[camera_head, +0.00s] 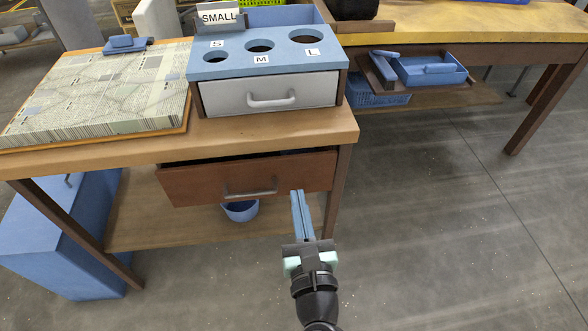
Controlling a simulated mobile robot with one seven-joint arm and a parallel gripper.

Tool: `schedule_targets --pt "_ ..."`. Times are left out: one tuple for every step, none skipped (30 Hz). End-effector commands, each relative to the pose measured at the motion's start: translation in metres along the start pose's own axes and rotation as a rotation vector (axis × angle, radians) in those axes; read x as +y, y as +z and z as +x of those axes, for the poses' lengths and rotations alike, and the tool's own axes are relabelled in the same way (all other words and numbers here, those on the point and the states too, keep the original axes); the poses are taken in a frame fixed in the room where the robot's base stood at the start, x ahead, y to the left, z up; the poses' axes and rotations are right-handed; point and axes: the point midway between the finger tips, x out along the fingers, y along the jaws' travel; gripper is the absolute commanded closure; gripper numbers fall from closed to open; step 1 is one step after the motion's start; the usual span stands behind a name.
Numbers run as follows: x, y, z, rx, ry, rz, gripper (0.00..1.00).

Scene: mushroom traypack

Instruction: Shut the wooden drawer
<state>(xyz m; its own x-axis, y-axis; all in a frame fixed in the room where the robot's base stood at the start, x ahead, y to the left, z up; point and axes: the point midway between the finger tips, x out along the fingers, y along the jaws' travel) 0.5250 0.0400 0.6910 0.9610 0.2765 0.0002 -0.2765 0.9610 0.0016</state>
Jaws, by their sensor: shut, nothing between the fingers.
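The wooden drawer (215,187) is reddish brown with a grey bar handle (250,193). It sits under the tabletop and stands partly open, with a dark gap showing above its front. My gripper (298,194) is shut and empty, its blue fingers together and pointing up in the picture toward the right part of the drawer front. The fingertips overlap the drawer's lower right edge in the picture; I cannot tell whether they touch it.
A blue sorting box (225,69) with S, M and L holes and a white drawer (230,95) stands on the table (110,160). A patterned board (120,85) lies left. A blue bowl (240,213) sits on the lower shelf. The floor at right is clear.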

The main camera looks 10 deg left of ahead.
Motion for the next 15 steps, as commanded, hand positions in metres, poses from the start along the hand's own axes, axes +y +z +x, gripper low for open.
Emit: schedule_targets --pt "0.001 0.001 0.011 -0.003 0.001 -0.001 1.0" --pt "0.001 0.001 0.016 -0.004 0.001 0.0 1.0" --pt "0.0 0.001 0.023 -0.003 0.001 -0.001 1.0" --pt "0.0 0.001 0.028 -0.003 0.0 -0.001 1.0" --pt "0.0 0.001 0.034 -0.003 0.0 0.0 1.0" --pt "0.0 0.0 0.039 -0.003 0.0 -0.001 1.0" --pt "0.0 0.0 0.044 -0.003 0.0 -0.001 1.0" --pt "0.001 0.0 0.048 -0.002 0.001 -0.002 1.0" --pt "0.001 0.0 0.053 -0.002 0.001 0.0 1.0" --pt "0.001 -0.001 0.056 -0.001 0.001 0.0 1.0" --pt "0.001 -0.001 0.059 -0.001 0.001 -0.002 1.0" --pt "0.0 0.0 0.062 -0.001 0.0 -0.002 1.0" --pt "0.0 -0.001 0.064 -0.001 0.0 -0.001 1.0" --pt "0.0 -0.001 0.065 0.0 0.0 -0.001 1.0" --pt "0.0 -0.001 0.067 0.0 0.0 -0.001 1.0"
